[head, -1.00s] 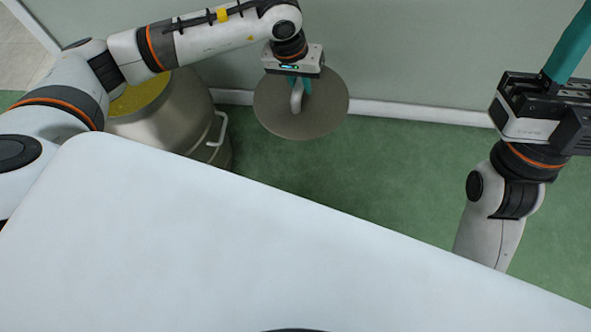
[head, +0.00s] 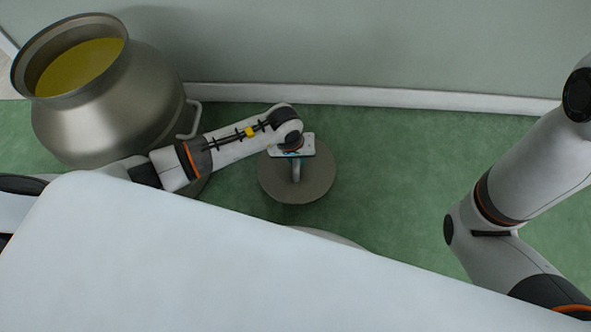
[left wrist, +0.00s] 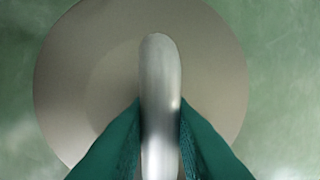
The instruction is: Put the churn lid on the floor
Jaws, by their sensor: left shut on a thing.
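The churn lid (head: 313,187) is a round grey metal disc with an upright bar handle. It is over the green floor, right of the churn, in the head view. My left gripper (head: 296,160) is above the lid and shut on its handle. In the left wrist view, the teal fingers press both sides of the handle (left wrist: 160,80), with the lid (left wrist: 80,80) filling much of the picture. I cannot tell whether the lid touches the floor. The churn (head: 110,115) stands open at the left, with yellow-green liquid inside. My right gripper is out of the head view.
The green floor (head: 400,165) is clear to the right of the lid. A pale wall with a white skirting board (head: 380,98) runs behind. The churn's side handle (head: 192,120) sticks out toward my left arm.

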